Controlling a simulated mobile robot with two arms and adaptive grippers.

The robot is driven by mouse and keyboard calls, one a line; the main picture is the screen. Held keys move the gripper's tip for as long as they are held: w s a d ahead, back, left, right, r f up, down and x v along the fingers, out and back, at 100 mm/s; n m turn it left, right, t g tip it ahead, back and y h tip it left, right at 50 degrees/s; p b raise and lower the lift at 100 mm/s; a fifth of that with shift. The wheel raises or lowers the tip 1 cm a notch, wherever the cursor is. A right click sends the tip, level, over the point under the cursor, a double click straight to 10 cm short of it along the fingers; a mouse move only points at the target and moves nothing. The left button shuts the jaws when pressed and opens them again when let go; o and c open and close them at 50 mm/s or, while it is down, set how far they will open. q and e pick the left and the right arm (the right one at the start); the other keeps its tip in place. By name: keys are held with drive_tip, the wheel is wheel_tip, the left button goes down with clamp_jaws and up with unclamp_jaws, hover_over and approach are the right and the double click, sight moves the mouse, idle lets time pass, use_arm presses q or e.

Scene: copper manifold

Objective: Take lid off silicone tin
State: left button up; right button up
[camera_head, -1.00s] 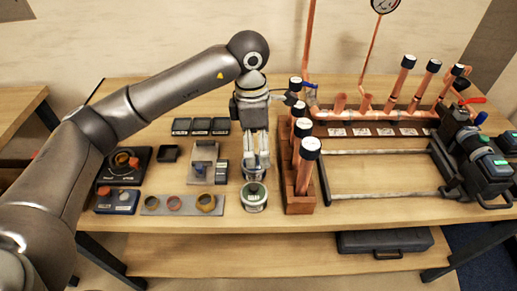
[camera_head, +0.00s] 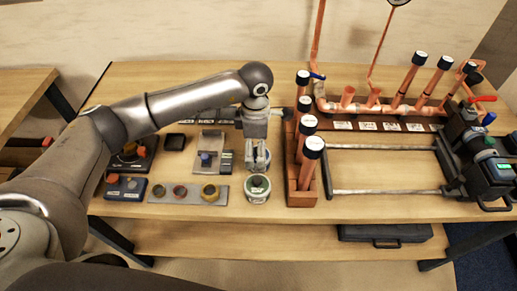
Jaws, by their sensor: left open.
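The lid appears to be on the tin. My right gripper is not in view.
A wooden rack (camera_head: 301,190) with black-capped copper pipes stands just right of the tin. A grey plate (camera_head: 160,194) with several rings lies to the left. A metal frame (camera_head: 385,191) and a copper manifold (camera_head: 375,108) are further right.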

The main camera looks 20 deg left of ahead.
use_arm(q)
drive_tip(key=shift+f, duration=0.85)
drive_tip(key=shift+c, duration=0.4)
drive_tip(key=c, duration=0.9)
drive_tip(key=shift+r, duration=0.15)
